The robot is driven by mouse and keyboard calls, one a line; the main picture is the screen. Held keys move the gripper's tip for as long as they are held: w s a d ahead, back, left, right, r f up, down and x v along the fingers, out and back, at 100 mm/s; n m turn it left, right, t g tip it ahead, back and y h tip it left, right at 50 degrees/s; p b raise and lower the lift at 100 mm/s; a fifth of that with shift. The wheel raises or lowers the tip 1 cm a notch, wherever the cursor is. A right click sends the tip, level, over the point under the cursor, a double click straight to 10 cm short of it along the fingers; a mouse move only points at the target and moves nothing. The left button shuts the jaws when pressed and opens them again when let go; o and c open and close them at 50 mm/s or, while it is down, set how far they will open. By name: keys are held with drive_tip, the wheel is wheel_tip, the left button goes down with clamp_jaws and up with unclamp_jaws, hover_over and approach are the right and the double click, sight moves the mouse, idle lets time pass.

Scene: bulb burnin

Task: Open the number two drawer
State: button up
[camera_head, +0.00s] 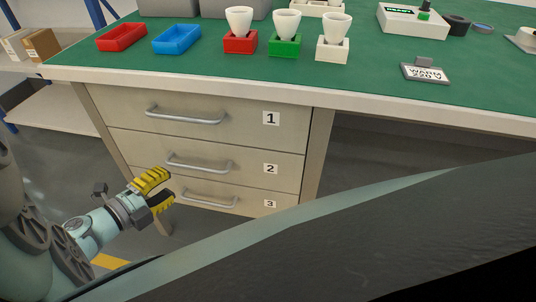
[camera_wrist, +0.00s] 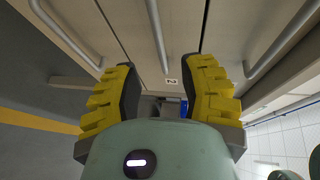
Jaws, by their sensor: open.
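The number two drawer (camera_head: 235,160) is the middle of three in the cabinet under the workbench and looks shut. It has a grey bar handle (camera_head: 200,166) and a white label "2" (camera_head: 270,169). In the wrist view that handle (camera_wrist: 157,35) runs up from between my yellow fingers, and the label (camera_wrist: 171,82) shows between them. My gripper (camera_head: 170,186) is open and empty, left of and slightly below the handle in the head view. I see no contact with the handle.
Drawer one (camera_head: 240,115) above and drawer three (camera_head: 245,203) below look shut, and their handles stick out nearby. The green benchtop (camera_head: 190,75) overhangs the drawers. It carries red and blue trays, bulbs in coloured holders and a "WARM 220 V" sign (camera_head: 425,73).

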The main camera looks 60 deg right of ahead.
sight(192, 168)
drive_tip(key=d, duration=0.3)
drive_tip(key=d+f+b, duration=0.1)
drive_tip(key=d, duration=0.5)
drive_tip(key=shift+s+f, duration=0.1)
drive_tip(key=shift+f, duration=0.25)
drive_tip(key=shift+o, duration=0.2)
drive_tip(key=shift+a, duration=0.1)
clamp_jaws()
